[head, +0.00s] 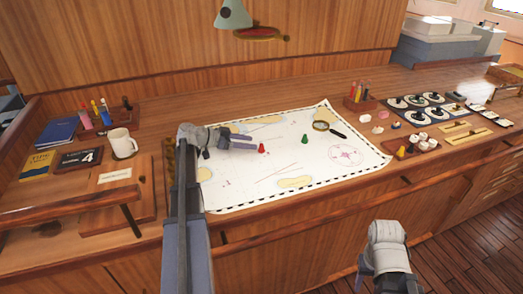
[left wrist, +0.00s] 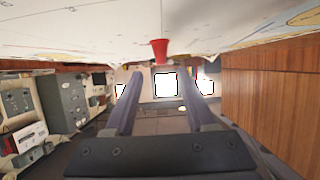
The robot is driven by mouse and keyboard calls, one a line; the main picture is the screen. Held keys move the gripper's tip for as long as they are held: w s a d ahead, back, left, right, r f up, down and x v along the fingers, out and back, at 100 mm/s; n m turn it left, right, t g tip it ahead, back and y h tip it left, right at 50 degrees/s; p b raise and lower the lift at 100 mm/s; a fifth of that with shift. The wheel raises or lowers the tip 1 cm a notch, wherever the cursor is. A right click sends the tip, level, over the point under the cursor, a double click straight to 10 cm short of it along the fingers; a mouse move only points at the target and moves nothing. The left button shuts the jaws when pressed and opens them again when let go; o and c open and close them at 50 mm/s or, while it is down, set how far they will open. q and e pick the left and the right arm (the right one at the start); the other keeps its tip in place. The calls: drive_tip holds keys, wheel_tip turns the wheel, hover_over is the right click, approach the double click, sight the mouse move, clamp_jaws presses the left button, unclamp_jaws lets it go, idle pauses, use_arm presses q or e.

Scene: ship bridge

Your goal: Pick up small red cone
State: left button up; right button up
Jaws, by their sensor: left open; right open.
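The small red cone (head: 262,148) stands on the chart (head: 225,195). In the left wrist view the red cone (left wrist: 160,50) shows upside down against the chart, ahead of and between the finger tips. My left gripper (head: 254,143) is low over the chart, its fingers pointing right towards the cone, close to it. In the left wrist view my left gripper (left wrist: 163,78) has its fingers apart with nothing between them. My right gripper (head: 382,285) is low in front of the counter, away from the chart, and its fingertips are hardly visible.
A green cone (head: 305,139) and a magnifying glass (head: 328,128) are on the chart to the right. A white mug (head: 121,144) and books (head: 58,131) are at the left. A rack of colored pieces (head: 358,98) stands at the right back. The chart's front is clear.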

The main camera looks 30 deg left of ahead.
sight(258, 151)
use_arm(q)
drive_tip(key=b+x, duration=0.1)
drive_tip(key=x, duration=0.3)
drive_tip(key=shift+a+f+b, duration=0.15)
drive_tip(key=shift+f+b, duration=0.05)
drive_tip(key=shift+b, duration=0.1)
drive_tip(key=shift+w+d, duration=0.25)
drive_tip(key=shift+w, duration=0.05)
drive_tip(key=shift+c, duration=0.3)
clamp_jaws()
